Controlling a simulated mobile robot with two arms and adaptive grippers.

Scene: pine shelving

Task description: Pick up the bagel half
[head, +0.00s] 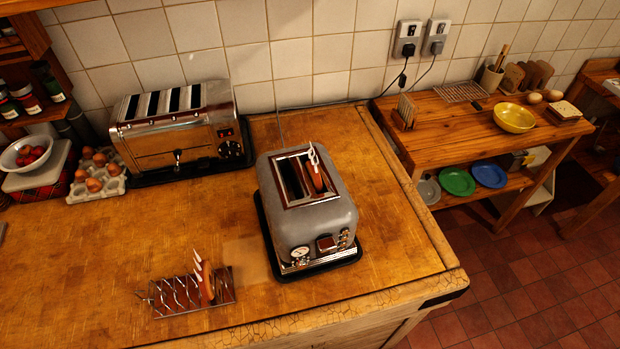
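A grey two-slot toaster (322,217) stands on a black mat near the right end of the wooden counter. A brown rounded piece, seemingly the bagel half (317,180), sits upright in its right slot with its top edge showing. A thin white looped thing (313,158) stands at the far end of that slot; I cannot tell what it is. The left slot looks empty. The lower part of the brown piece is hidden inside the toaster. Neither of my grippers is in view.
A larger chrome toaster (165,140) is against the tiled wall. An egg tray (75,194) is at left. A side table holds a yellow bowl (514,118).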

